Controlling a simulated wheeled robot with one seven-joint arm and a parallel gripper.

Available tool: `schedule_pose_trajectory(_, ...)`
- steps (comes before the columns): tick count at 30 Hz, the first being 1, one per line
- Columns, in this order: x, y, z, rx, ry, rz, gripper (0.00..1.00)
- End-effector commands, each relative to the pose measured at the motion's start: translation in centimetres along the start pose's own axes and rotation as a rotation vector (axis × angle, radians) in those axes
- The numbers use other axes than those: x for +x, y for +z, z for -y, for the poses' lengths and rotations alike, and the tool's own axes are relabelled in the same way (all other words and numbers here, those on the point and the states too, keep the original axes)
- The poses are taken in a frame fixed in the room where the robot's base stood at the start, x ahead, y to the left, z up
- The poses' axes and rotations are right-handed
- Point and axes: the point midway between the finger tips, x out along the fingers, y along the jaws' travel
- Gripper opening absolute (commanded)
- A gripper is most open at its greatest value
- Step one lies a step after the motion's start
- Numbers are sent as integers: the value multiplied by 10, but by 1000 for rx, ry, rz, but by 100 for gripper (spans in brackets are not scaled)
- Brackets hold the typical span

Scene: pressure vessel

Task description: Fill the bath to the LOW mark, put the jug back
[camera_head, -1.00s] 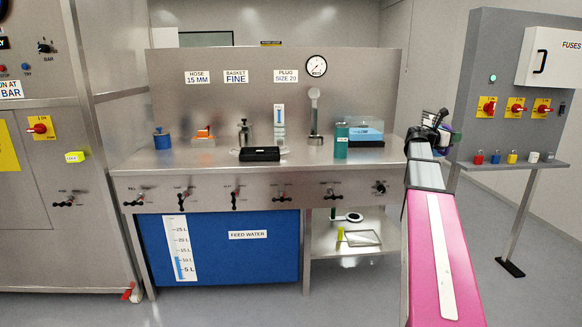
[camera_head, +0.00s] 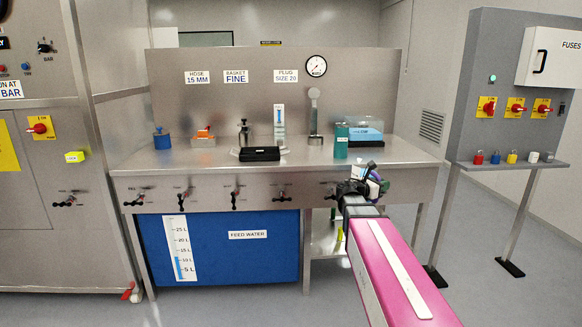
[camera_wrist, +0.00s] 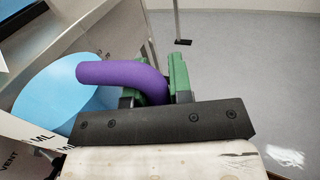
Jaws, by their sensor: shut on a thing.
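My gripper (camera_head: 358,188) is in front of the bench's right part, below the worktop's front edge. In the wrist view its green fingers (camera_wrist: 155,80) are shut on the purple handle (camera_wrist: 115,73) of the jug. The jug is white with ML marks, and light blue (camera_wrist: 62,95) shows inside it. In the head view only a small part of the jug (camera_head: 376,178) shows beyond my gripper. A clear-covered box with a light blue front (camera_head: 366,134) stands on the bench at the right and may be the bath. I cannot read a LOW mark.
The steel bench (camera_head: 215,165) carries a teal bottle (camera_head: 341,142), a black tray (camera_head: 259,154) and a blue pot (camera_head: 162,139). Valve handles line its front. A blue feed-water tank (camera_head: 240,262) is below. A padlock shelf (camera_head: 512,165) stands at right; the floor between is clear.

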Motion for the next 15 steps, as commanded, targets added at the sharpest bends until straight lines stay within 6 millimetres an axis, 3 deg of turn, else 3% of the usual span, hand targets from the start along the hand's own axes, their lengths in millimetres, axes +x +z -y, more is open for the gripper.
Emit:
schedule_pose_trajectory(1, -23, -12, 3, -5, 23, 0, 0)
schedule_pose_trajectory(6, -83, -43, 6, -5, 86, 3, 0)
schedule_pose_trajectory(15, -165, -82, 21, -4, 183, 12, 0)
